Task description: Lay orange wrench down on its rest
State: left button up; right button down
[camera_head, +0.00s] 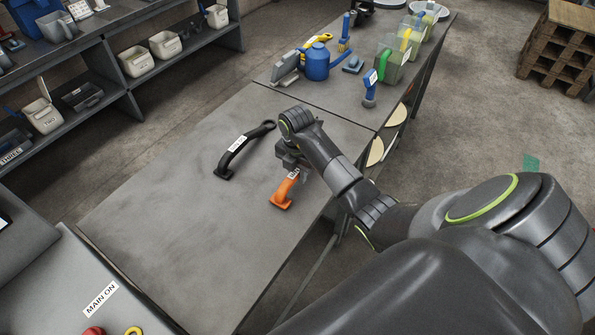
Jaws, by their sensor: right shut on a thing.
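The orange wrench (284,190) is at the right part of the grey bench top (185,165), near its right edge. Its orange handle end shows, with a small white label. The rest of it is hidden under my right gripper (290,163), which is shut on it. I cannot tell whether the wrench touches the bench top or is held just above it. A black curved tool (243,150) with a white label lies on the bench to the left of the gripper. I cannot make out a separate rest for the orange wrench. My left gripper is not in view.
A blue jug (317,62), a blue scoop-like tool (369,88) and green bins (389,64) stand on the far bench. Shelves with white tubs (136,61) run along the left. A control panel (60,285) is at lower left. The bench's near-left part is clear.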

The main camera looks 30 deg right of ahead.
dwell(0.4)
jog(key=shift+f, duration=0.25)
jog(key=c, duration=1.1)
grip_release()
jog(key=o, duration=0.5)
